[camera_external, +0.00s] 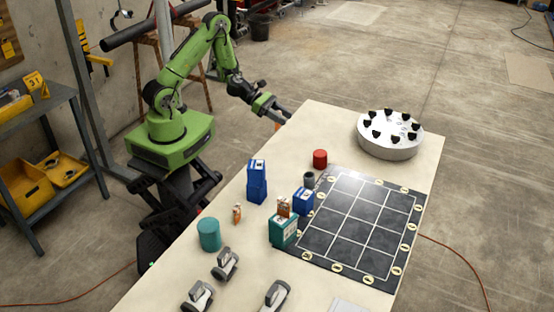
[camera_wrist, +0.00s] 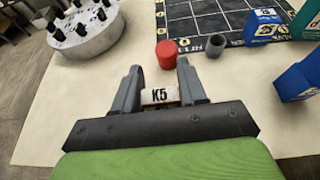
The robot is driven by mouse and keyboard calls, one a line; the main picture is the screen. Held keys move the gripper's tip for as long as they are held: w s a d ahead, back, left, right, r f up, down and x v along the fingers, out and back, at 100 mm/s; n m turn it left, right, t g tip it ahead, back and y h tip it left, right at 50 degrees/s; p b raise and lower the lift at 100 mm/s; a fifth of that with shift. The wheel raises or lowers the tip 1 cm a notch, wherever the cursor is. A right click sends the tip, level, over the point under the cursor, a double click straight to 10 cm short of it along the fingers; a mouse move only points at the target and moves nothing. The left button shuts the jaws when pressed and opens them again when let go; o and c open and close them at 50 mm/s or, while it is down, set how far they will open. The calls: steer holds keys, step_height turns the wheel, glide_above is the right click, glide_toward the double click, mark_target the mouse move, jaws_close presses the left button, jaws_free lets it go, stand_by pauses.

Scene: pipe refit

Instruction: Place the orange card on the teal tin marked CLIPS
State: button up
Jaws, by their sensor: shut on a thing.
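My gripper (camera_external: 283,114) is over the far left end of the table and shut on a small piece. In the wrist view the gripper (camera_wrist: 160,70) has this orange card (camera_wrist: 160,97) between its fingers, with a white face marked K5. A bit of its orange shows below the fingers in the external view (camera_external: 277,125). A teal box (camera_external: 283,231) with a pale label stands at the mat's left edge. A plain-looking teal cylinder (camera_external: 209,235) stands nearer the table's left edge. I cannot read CLIPS on either. Both teal things are apart from my gripper.
A red cylinder (camera_external: 320,159), a grey cup (camera_external: 309,179), blue boxes (camera_external: 257,190) and small orange pieces (camera_external: 237,213) stand around the dark grid mat (camera_external: 362,226). A white round stand (camera_external: 388,150) with black knobs is at the far right. Grey clamps (camera_external: 225,264) lie in front.

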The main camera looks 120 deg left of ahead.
step_height(320, 180, up, 13)
steer(key=w+d+m+h, duration=0.4)
steer(key=w+d, duration=0.3)
steer(key=d, duration=0.5)
steer(key=m+g+h, duration=0.8)
steer(key=m+h, duration=0.1)
steer(key=m, duration=0.1)
glide_above(207, 229)
step_height(207, 229, down, 14)
steer(key=shift+s+f, duration=0.1)
steer(key=shift+f, duration=0.15)
